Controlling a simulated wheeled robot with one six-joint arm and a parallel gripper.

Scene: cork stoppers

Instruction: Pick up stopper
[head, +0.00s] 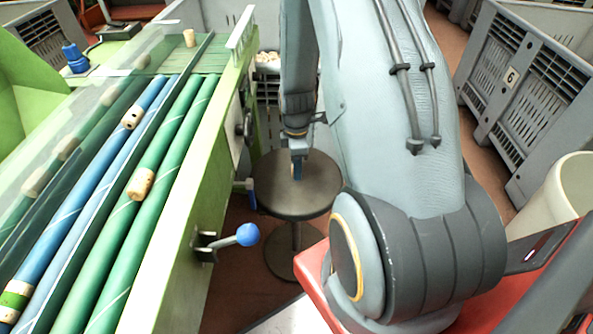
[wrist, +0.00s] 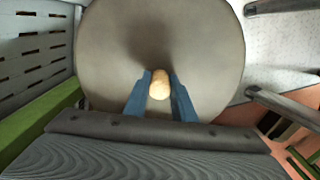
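A light tan cork stopper (wrist: 159,86) shows in the wrist view between the two blue fingertips of my gripper (wrist: 160,78). The fingers lie close along both its sides, with no clear gap visible, so my gripper looks shut on it. The round grey-brown seat of a stool (wrist: 205,45) is below. In the head view my gripper (head: 297,168) points down over the middle of the stool seat (head: 275,200). The stopper at the fingertips cannot be made out there. I cannot tell whether it touches the seat.
A green sorting machine (head: 190,235) with blue and green rollers and several corks stands left. Its blue-knobbed lever (head: 247,235) sticks out near the stool. Grey crates (head: 520,85) stand at right. A bin with pale stoppers (head: 268,62) is behind the stool.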

